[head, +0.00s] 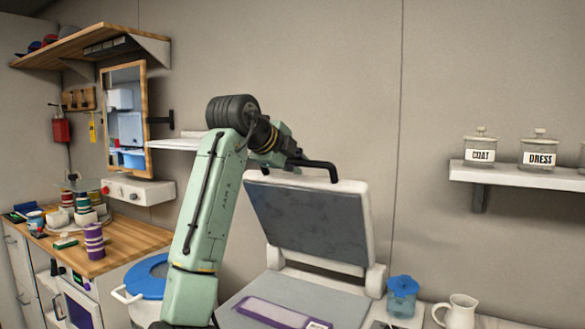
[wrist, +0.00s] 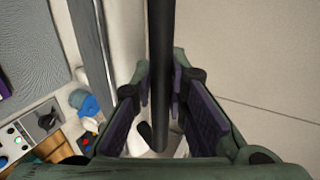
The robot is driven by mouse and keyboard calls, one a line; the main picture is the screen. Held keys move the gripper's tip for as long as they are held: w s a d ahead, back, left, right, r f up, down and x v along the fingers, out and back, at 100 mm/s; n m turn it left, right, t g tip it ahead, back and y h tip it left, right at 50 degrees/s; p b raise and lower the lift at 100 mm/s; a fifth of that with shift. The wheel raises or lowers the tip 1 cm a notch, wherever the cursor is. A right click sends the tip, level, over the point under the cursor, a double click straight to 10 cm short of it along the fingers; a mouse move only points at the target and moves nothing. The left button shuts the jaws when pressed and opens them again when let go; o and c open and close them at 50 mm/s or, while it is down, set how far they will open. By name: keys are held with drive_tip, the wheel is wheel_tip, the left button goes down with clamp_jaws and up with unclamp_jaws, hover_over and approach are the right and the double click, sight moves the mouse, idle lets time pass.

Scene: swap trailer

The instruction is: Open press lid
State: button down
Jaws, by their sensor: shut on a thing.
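The press lid (head: 305,222) is raised and leans back steeply above its base, its dark grey underside facing the front. The light grey lower pad (head: 312,298) is exposed, with a purple flat item (head: 282,314) lying on it. A black bar handle (head: 322,165) juts from the lid's top edge. My gripper (head: 291,158) is at the left part of this handle in the head view, partly hidden by the wrist. In the wrist view, the handle (wrist: 160,45) runs between the purple-padded fingers of my gripper (wrist: 160,105), which is shut on it.
A blue-lidded jar (head: 402,298) and a white jug (head: 457,311) stand right of the press. A white tub with a blue lid (head: 148,277) is on its left. A wall shelf (head: 515,177) holds labelled jars. The wall is close behind the lid.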

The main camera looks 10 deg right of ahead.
idle(0.3)
drive_tip(key=c, duration=1.6)
unclamp_jaws()
drive_tip(key=shift+o, duration=0.2)
drive_tip(key=v, duration=1.2)
